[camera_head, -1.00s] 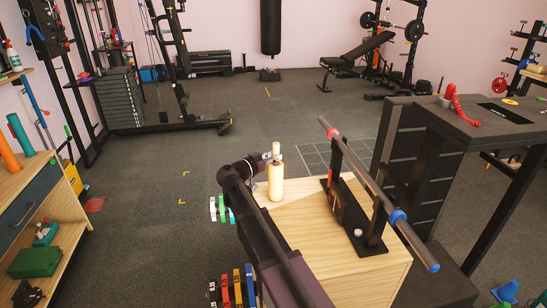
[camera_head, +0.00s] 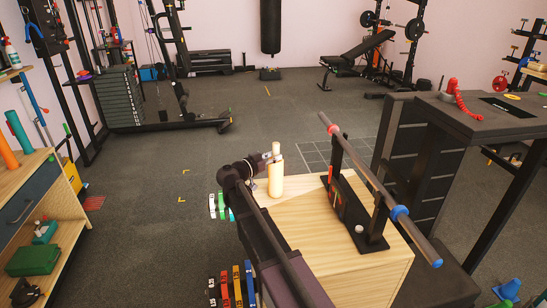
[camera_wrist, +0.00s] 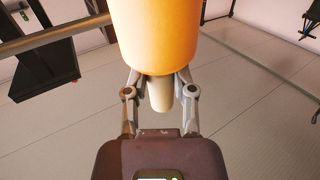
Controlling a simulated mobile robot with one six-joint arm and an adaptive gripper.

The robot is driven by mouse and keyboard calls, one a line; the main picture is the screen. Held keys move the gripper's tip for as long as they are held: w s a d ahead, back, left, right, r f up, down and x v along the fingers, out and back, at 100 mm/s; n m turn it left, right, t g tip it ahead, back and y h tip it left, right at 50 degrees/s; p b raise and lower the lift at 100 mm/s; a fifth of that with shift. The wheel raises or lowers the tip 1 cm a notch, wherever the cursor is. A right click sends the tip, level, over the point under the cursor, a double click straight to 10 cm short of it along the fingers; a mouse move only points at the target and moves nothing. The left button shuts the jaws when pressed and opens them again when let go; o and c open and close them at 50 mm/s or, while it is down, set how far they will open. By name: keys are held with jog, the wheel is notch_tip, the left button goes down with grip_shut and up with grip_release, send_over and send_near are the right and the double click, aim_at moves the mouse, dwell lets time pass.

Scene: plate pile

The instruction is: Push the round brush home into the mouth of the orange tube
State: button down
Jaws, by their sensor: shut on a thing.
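The orange tube (camera_head: 275,182) stands upright on the near wooden box top, looking pale orange in the head view. It fills the top of the wrist view (camera_wrist: 166,35). The round brush (camera_head: 276,147) shows as a cream cylinder upright at the tube's mouth; in the wrist view, its cream part (camera_wrist: 160,93) meets the tube's end. My gripper (camera_head: 272,157) reaches in from the left, and its fingers (camera_wrist: 160,82) are shut on the brush from both sides. The bristles are hidden, and I cannot tell how deep the brush sits.
A bar with red and blue collars (camera_head: 400,211) rests on a black stand (camera_head: 369,240) right of the tube on the wooden box (camera_head: 310,225). A dark table (camera_head: 480,120) stands farther right. Box top around the tube's right side is bare.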

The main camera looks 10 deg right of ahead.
jog(key=shift+f, duration=0.25)
jog(key=shift+c, duration=1.8)
grip_release()
jog(key=shift+r, duration=0.1)
jog(key=shift+a, duration=0.1)
jog(key=v, duration=1.1)
jog(key=shift+s+a, duration=0.2)
jog(key=shift+a, duration=0.15)
